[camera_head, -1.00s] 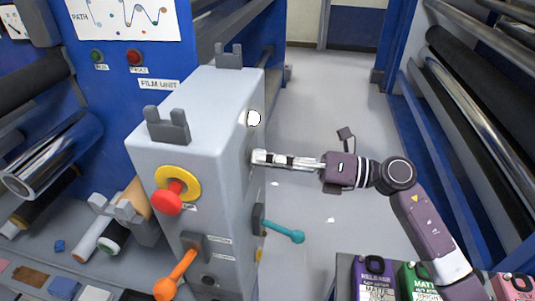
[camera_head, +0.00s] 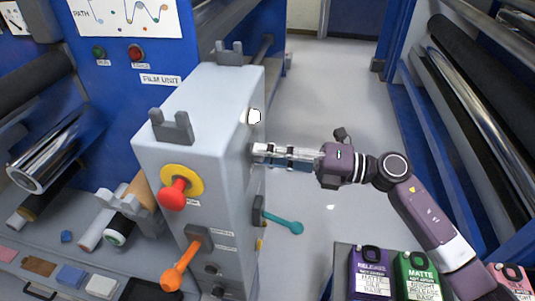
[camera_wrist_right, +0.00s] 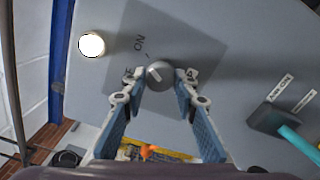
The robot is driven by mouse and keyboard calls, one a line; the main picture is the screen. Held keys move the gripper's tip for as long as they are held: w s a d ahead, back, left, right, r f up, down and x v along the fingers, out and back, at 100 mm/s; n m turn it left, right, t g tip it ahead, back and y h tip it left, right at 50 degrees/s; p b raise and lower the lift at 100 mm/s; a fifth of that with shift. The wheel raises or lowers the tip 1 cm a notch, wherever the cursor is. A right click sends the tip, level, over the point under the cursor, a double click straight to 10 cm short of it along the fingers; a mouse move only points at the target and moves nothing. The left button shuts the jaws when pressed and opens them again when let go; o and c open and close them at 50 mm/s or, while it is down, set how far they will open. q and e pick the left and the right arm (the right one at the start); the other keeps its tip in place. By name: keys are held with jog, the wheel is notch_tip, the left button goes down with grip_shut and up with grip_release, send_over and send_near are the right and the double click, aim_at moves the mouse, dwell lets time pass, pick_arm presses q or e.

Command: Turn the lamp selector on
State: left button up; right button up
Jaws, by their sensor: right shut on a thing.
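The lamp selector is a small round grey knob (camera_wrist_right: 159,74) with a pale pointer mark, on the side face of the grey cabinet (camera_head: 205,90). An "ON" label (camera_wrist_right: 139,42) is printed above left of it in the right wrist view. My right gripper (camera_wrist_right: 160,76) has its fingertips on both sides of the knob and is shut on it. My left gripper is not in view.
A teal lever (camera_head: 284,224) sticks out below my right gripper. A red knob on a yellow disc (camera_head: 173,193) and an orange lever (camera_head: 180,268) are on the cabinet's front. Purple (camera_head: 371,280) and green (camera_head: 417,279) containers stand below my right arm. The aisle floor is clear.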

jog(key=shift+w, duration=0.1)
jog(key=o, duration=1.2)
jog(key=shift+c, duration=0.2)
jog(key=s+d, duration=0.2)
jog(key=d, duration=1)
jog(key=shift+s, duration=0.2)
jog(key=shift+a, duration=0.1)
